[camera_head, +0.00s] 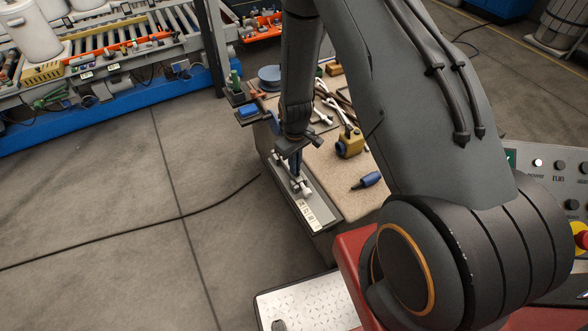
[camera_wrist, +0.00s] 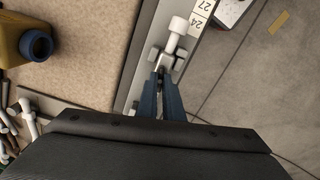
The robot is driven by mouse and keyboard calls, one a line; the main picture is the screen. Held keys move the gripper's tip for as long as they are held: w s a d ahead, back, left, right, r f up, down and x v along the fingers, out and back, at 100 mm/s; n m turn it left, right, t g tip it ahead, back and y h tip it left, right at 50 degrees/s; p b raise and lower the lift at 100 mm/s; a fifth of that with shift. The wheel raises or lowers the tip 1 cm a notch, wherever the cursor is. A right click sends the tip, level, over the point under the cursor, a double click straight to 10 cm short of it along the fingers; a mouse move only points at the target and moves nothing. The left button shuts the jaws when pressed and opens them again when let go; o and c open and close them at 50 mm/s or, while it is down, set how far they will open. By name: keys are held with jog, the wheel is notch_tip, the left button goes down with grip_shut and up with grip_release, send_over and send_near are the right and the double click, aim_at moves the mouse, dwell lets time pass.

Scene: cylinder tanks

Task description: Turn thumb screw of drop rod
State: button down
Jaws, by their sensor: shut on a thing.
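The drop rod (camera_wrist: 177,27) is a white rod with a pale block-shaped end, lying along a grey rail beside a numbered strip in the wrist view. It also shows small in the head view (camera_head: 305,189). My gripper (camera_wrist: 163,72) has blue fingers close together, pointing at the metal bracket at the rod's near end. It is shut on the small thumb screw (camera_wrist: 161,69) there, which the fingertips mostly hide. In the head view my gripper (camera_head: 295,170) is over the grey rail at the bench's left edge.
The grey rail (camera_head: 318,226) runs along the tan bench top (camera_head: 335,185). A yellow can (camera_head: 349,144) with a blue cap, a blue-handled tool (camera_head: 367,181) and several white tools lie right of my gripper. Open floor lies to the left, with a conveyor beyond.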

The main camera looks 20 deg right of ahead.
jog(key=shift+n, duration=1.4)
jog(key=shift+n, duration=0.4)
jog(key=c, duration=2.1)
grip_release()
jog(key=shift+r, duration=0.1)
jog(key=shift+r+p, duration=1.4)
jog(key=shift+r, duration=1.05)
